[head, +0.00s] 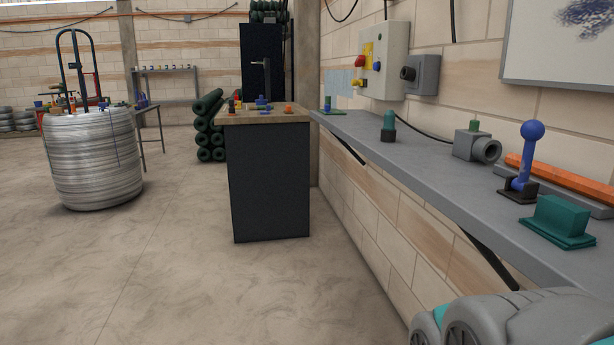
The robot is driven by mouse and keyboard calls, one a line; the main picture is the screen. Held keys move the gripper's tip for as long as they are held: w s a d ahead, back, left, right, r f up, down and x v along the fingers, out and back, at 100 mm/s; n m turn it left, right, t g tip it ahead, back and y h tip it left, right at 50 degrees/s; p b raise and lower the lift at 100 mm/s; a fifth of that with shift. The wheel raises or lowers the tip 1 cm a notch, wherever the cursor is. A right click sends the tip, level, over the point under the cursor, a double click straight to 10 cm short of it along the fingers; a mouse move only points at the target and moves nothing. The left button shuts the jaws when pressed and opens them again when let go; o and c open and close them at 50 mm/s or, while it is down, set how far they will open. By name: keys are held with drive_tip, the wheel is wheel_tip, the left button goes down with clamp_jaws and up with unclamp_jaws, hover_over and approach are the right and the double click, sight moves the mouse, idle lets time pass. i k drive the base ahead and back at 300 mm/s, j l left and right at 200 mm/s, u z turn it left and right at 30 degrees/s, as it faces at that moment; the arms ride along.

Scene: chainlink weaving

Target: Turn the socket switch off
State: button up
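A grey wall box with a round dark knob or socket (420,74) is fixed to the brick wall, right of a pale control box (397,47). The control box has a red button, a yellow plate and small yellow and red parts on its left side. A grey box with a round socket-like opening and a green top piece (477,146) sits on the grey wall shelf. I cannot tell which of these is the socket switch, nor its on or off position. My gripper is not in view; grey and teal parts of my arm show at bottom right.
The long grey shelf (385,152) holds a teal-capped item (388,127), a blue ball-topped lever (524,160), a green block (558,221) and orange bars (560,182). A dark workbench (270,180) and a wire coil (95,160) stand left. Floor between them is clear.

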sight(359, 63)
drive_tip(key=i+j+z, duration=0.1)
drive_tip(key=i+z, duration=0.15)
drive_tip(key=i, duration=0.5)
drive_tip(key=i+j+u, duration=0.1)
drive_tip(key=i+j, duration=0.65)
drive_tip(key=i, duration=0.25)
drive_tip(key=u, duration=0.05)
